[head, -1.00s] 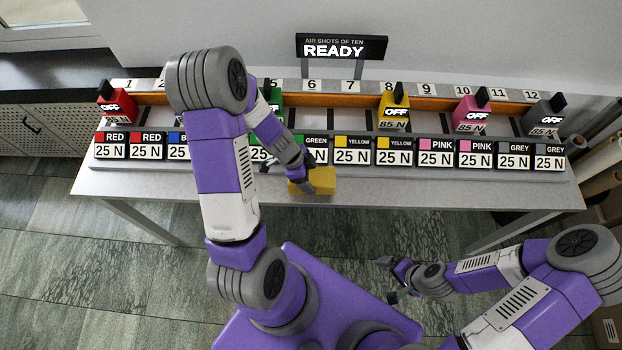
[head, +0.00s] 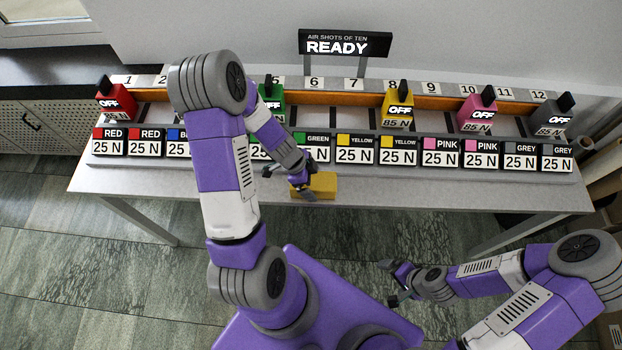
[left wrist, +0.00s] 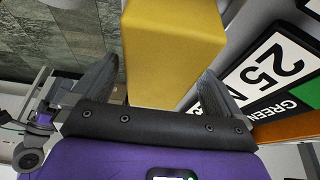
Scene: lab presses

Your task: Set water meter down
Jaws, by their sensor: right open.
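A plain yellow block (head: 322,184), which I take to be the water meter, rests at the front part of the white table (head: 420,196). No dial or marking shows on it. My left gripper (head: 289,182) is at the block's left end, with its fingers spread. In the left wrist view the yellow block (left wrist: 172,50) shows beyond and between the spread fingers of the left gripper (left wrist: 160,88); I see no firm grip on it. My right gripper (head: 391,282) is open and empty, low in front of the table.
A rack of labelled 25 N blocks (head: 398,150) runs behind the yellow block. Behind it stand several presses marked OFF, such as the yellow press (head: 397,110) and pink press (head: 477,112). A READY sign (head: 344,45) stands at the back. The table front right is clear.

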